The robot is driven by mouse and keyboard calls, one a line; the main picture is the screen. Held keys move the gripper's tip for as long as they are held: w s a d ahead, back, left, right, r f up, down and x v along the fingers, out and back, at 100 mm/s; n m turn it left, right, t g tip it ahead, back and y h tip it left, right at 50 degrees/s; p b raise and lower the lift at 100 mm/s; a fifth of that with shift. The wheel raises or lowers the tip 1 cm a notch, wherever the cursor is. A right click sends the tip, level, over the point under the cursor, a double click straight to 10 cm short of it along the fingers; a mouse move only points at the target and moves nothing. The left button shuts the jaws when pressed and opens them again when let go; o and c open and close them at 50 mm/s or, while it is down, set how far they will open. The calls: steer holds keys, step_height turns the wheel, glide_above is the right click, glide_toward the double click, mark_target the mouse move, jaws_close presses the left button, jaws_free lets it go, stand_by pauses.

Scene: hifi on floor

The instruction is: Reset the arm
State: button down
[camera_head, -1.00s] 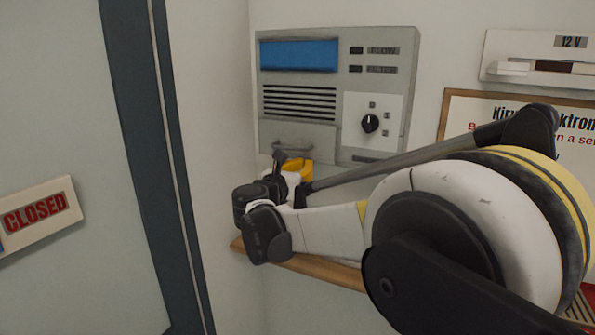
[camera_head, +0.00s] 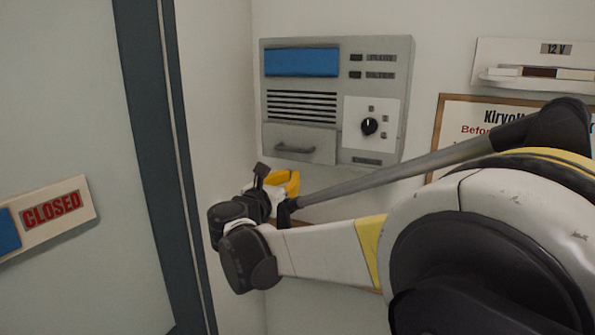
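My arm reaches from the lower right toward the middle, with its white and yellow links in front of the wall. My gripper (camera_head: 284,181) is at the arm's far end, and a yellow part of it shows just below the drawer front of the grey wall unit. The black wrist joints hide most of it, so its fingers cannot be made out. I see nothing held.
A grey wall unit (camera_head: 392,90) with a blue panel, vents, a knob (camera_head: 369,126) and a drawer (camera_head: 300,144) hangs behind my arm. A 12 V panel (camera_head: 507,50) and a framed notice (camera_head: 452,112) are at right. A door with a CLOSED sign (camera_head: 50,210) is at left. A wooden shelf is mostly hidden behind my arm.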

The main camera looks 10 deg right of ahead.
steer(key=s+d+f+m+g+y+b, duration=0.25)
steer(key=s+d+f+m+b, duration=0.2)
steer(key=s+f+m, duration=0.4)
steer(key=s+d+f+m+g+y+b, duration=0.25)
steer(key=s+d+f+m+b, duration=0.2)
steer(key=s+f, duration=0.6)
steer(key=s+a+f+m+g+y+b, duration=0.1)
steer(key=s+a+f+m+y+b, duration=0.1)
steer(key=s+f+m, duration=0.5)
steer(key=s+a+f+m+g+y+b, duration=0.1)
steer(key=s+a+f+m+y+b, duration=0.2)
steer(key=s+f+m+b, duration=0.3)
step_height(320, 180, down, 4)
steer(key=shift+s+a+f+m+y, duration=0.15)
steer(key=shift+s+m+y, duration=0.35)
steer(key=shift+s+m, duration=0.65)
steer(key=shift+w, duration=0.1)
